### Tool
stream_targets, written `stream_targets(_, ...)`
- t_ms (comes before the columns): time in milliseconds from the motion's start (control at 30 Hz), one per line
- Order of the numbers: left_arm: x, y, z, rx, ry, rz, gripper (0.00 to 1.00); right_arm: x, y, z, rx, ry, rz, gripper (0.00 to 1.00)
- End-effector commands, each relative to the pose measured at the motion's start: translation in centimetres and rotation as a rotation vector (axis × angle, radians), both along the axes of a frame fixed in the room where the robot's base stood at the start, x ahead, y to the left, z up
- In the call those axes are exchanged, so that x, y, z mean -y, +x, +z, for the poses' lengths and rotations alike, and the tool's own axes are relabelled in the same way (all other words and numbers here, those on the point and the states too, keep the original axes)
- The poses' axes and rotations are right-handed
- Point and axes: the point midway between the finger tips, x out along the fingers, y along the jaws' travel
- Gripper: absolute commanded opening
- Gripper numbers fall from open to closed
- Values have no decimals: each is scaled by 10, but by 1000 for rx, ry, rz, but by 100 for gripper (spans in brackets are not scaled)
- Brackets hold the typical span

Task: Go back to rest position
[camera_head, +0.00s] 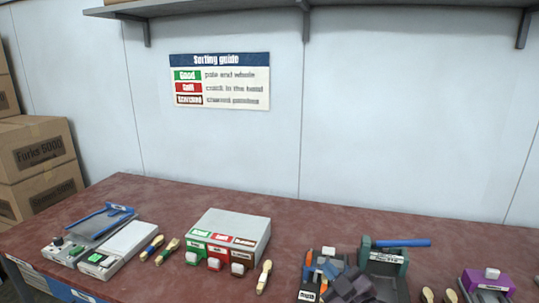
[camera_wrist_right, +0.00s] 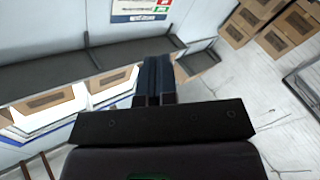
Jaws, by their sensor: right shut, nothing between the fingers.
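My right gripper (camera_head: 350,285) shows as dark blocky parts at the bottom of the head view, right of centre, in front of a dark green press with a blue handle (camera_head: 403,243). In the right wrist view its two dark fingers (camera_wrist_right: 154,80) lie together, shut with nothing between them. It appears clear of the spoons. My left gripper is in neither view. The red-brown table (camera_head: 320,222) carries a sorting box (camera_head: 232,226) with green, red and dark labelled fronts. Wooden spoons (camera_head: 264,277) lie beside the box, and others (camera_head: 428,295) lie right of the press.
A purple device (camera_head: 488,285) is at the right edge. Cartons (camera_head: 42,148) are stacked at far left. A sorting guide (camera_head: 220,82) and a shelf (camera_head: 215,8) are on the wall. The table's back strip is clear.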

Motion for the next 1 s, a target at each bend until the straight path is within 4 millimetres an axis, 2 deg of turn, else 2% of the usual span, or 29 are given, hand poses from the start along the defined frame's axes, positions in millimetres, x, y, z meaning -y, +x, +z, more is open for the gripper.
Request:
stream_targets(33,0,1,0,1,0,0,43,13,-10,-21,-71,50,-37,0)
stream_targets(267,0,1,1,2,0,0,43,67,-65,-101,-318,220,-201,0)
stream_targets(467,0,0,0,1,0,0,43,109,-131,-163,-471,307,-348,0)
stream_targets(600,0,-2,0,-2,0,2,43,132,-185,-203,-570,330,-447,0)
stream_targets(700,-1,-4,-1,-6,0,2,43,139,-219,-224,-631,337,-494,0)
stream_targets(800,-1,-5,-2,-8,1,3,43,141,-244,-238,-678,340,-519,0)
stream_targets(900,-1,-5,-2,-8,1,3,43,143,-259,-246,-701,336,-533,0)
stream_targets(1000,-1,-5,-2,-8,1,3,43,144,-264,-248,-710,334,-536,0)
